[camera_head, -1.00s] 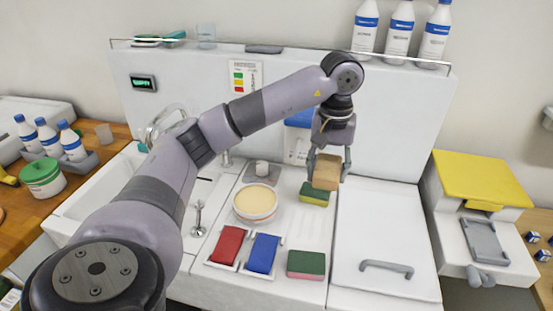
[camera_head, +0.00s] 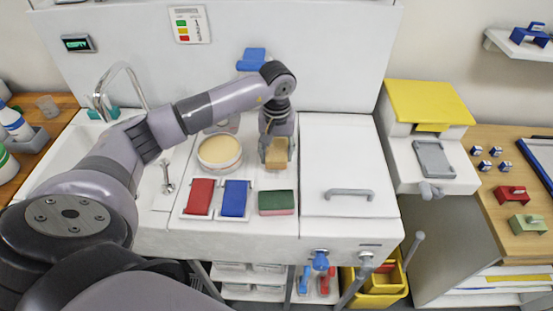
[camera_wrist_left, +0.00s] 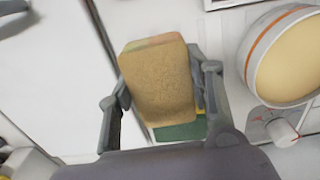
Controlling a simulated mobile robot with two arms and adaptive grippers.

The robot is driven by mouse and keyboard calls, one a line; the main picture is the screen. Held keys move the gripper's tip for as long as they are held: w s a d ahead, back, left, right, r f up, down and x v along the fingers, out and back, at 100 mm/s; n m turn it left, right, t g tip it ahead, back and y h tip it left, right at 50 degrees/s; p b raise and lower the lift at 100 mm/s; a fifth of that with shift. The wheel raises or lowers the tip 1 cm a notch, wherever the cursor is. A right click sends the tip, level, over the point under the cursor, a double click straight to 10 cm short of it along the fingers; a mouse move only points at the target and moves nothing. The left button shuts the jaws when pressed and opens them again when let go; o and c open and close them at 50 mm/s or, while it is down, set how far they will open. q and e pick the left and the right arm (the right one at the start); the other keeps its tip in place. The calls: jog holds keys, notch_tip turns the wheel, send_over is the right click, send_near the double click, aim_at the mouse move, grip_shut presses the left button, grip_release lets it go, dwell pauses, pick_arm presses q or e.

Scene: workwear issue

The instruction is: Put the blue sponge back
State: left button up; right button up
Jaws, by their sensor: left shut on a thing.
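My left gripper (camera_head: 277,150) is shut on a tan sponge block (camera_head: 276,155), over the counter behind a green-and-pink sponge. In the left wrist view the tan block (camera_wrist_left: 158,85) sits between the fingers, with a thin pinkish and greenish edge at its top. A green sponge with a yellow edge (camera_wrist_left: 180,131) shows partly below it; I cannot tell whether they touch. A blue pad (camera_head: 236,198) lies in a white holder beside a red pad (camera_head: 199,196). I cannot make out any other blue sponge. My right gripper is not in view.
A round tub with a cream top (camera_head: 220,152) stands left of the gripper. The green-and-pink sponge (camera_head: 277,202) lies in front. A white lid with a grey handle (camera_head: 349,193) is to the right, its top clear. A tall faucet (camera_head: 120,85) stands at the left.

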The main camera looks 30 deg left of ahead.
pick_arm(q)
notch_tip(320, 180, down, 4)
jog(key=shift+s+f+p, duration=0.1)
jog(key=shift+p, duration=0.5)
jog(key=shift+f, duration=0.1)
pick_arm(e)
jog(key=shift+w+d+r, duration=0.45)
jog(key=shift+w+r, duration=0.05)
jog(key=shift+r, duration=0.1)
pick_arm(q)
jog(key=shift+f, duration=0.1)
jog(key=o, duration=0.7)
jog(key=shift+b, duration=0.3)
jog(key=o, duration=0.5)
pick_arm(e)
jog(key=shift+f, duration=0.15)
